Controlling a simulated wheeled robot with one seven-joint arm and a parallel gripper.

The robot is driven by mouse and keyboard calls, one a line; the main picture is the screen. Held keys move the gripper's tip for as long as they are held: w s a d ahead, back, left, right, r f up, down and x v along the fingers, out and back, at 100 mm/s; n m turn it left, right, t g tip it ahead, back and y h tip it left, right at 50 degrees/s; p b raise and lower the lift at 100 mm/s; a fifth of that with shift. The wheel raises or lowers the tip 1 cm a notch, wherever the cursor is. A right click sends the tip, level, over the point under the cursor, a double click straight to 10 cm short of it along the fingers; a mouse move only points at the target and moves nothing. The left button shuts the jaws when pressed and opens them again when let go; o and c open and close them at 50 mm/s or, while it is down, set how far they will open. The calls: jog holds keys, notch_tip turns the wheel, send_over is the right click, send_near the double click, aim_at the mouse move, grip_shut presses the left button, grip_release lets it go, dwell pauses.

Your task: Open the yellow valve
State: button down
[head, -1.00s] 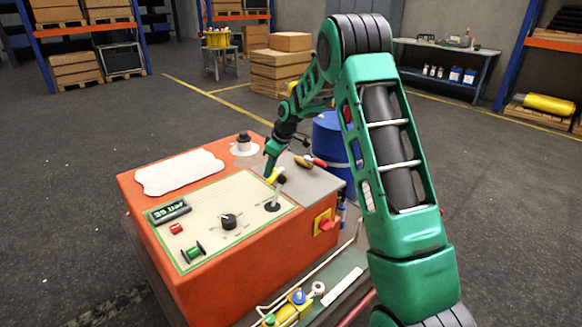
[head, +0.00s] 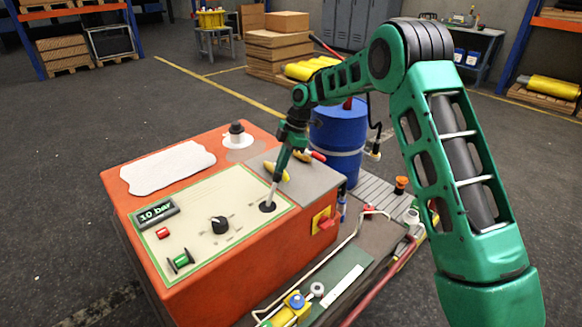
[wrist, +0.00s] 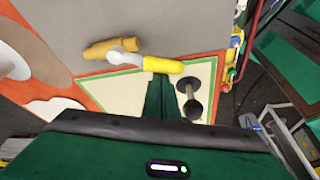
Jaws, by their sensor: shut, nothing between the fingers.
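My gripper (head: 279,172) is shut and empty, pointing down over the orange console's panel (head: 195,232). A yellow handle (head: 271,170) is right at its fingertips. In the wrist view this yellow handle (wrist: 163,65) with a pale end is just beyond my fingertips (wrist: 162,80); I cannot tell if they touch. A metal lever (head: 272,193) rises from a black base on the panel beside my fingers. The display (head: 156,213) reads 10 bar. A yellow valve-like block (head: 286,314) with a blue cap is low in front, well away from my gripper.
A red switch (head: 326,222) is on the console's side. A blue drum (head: 340,130) stands behind my arm. Open floor lies left.

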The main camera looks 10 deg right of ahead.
aim_at(285, 172)
jog(key=d+n, duration=0.1)
jog(key=n+g, duration=0.1)
jog(key=n, duration=0.1)
jog(key=shift+w+d, duration=0.2)
jog(key=shift+d, duration=0.15)
jog(key=shift+w+d, duration=0.15)
jog(key=shift+d, duration=0.45)
jog(key=s+a, duration=0.1)
jog(key=s+a+r, duration=0.1)
jog(key=a, duration=0.1)
jog(key=shift+a+r, duration=0.15)
jog(key=shift+r, duration=0.05)
jog(key=v, duration=0.9)
jog(key=shift+w+a+r, duration=0.15)
jog(key=shift+w, duration=0.05)
